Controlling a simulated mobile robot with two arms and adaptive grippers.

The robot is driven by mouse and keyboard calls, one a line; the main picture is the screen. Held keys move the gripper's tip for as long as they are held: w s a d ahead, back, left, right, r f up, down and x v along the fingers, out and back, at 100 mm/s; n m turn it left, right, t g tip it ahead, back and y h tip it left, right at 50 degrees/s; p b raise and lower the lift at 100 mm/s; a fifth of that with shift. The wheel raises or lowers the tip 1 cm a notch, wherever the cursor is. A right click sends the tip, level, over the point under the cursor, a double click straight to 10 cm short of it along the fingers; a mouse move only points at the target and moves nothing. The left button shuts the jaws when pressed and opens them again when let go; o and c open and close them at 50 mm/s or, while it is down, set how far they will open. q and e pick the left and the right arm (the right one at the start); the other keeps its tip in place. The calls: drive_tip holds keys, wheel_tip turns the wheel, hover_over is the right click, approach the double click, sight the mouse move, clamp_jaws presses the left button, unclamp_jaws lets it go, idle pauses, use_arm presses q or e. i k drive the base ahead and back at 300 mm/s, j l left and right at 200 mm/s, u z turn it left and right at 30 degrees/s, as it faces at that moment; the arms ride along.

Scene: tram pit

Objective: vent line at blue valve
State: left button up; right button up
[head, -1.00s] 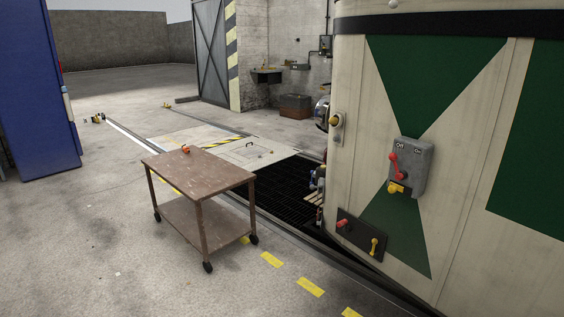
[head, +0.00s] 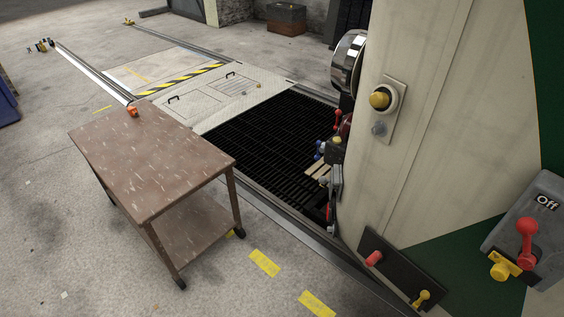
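A small blue part (head: 319,148), which may be the blue valve, shows low at the front of the tram, above the dark pit grating. It is too small to make out fully. A red-handled part (head: 338,117) and a yellow part (head: 337,140) sit close by it, partly hidden by the tram's edge. On the tram's side are a black plate with a red knob (head: 374,258) and a yellow lever (head: 422,299), and a grey switch box marked Off (head: 533,232) with a red lever. Neither of my grippers is in view.
A brown wheeled cart (head: 150,165) stands left of the pit, with a small orange-red object (head: 132,111) at its far corner. The pit grating (head: 270,135) lies between cart and tram (head: 440,130). Rails run along the floor. Open floor lies at the left.

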sight(316, 157)
drive_tip(key=i+j+z, duration=0.2)
drive_tip(key=i, duration=0.35)
drive_tip(key=i+j+z, duration=0.25)
drive_tip(key=i, duration=0.25)
drive_tip(key=l, duration=0.1)
